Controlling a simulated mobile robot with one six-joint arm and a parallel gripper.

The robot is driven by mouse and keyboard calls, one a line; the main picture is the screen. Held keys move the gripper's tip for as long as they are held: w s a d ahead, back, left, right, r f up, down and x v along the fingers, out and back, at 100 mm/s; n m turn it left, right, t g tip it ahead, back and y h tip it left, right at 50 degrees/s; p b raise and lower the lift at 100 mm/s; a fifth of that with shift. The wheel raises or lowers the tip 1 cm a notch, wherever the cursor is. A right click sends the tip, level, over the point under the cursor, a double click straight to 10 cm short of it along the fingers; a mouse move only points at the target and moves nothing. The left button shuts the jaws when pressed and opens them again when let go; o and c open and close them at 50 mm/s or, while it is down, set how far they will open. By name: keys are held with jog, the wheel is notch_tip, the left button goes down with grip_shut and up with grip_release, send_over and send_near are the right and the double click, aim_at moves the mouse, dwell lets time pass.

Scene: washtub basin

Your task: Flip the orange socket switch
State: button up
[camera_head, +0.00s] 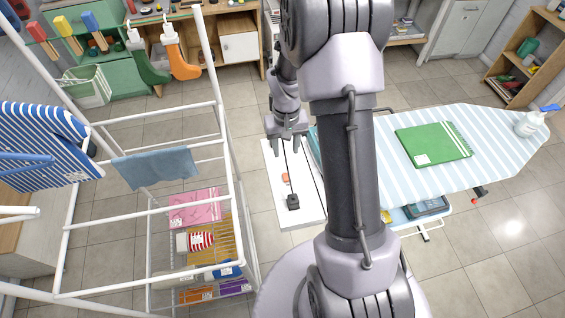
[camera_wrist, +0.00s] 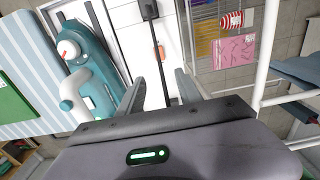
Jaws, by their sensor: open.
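The orange socket switch (camera_head: 285,178) is small and sits on a white narrow surface (camera_head: 308,212), just beyond a black plug (camera_head: 293,202). In the wrist view the orange switch (camera_wrist: 161,51) shows near the top middle, between the lines of my two fingers. My gripper (camera_head: 288,150) is open and empty above the far part of the white surface, apart from the switch. It also shows in the wrist view (camera_wrist: 160,82) with its fingers spread. Whether the switch is tilted on or off is too small to tell.
A teal and white iron (camera_wrist: 92,75) lies close to my gripper in the wrist view. A white drying rack (camera_head: 225,140) stands at left. Black cables (camera_wrist: 172,50) run along the white surface.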

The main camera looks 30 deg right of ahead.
aim_at(285, 174)
notch_tip(285, 174, down, 12)
jog(key=shift+f+b, duration=0.15)
jog(key=shift+b, duration=0.75)
grip_shut()
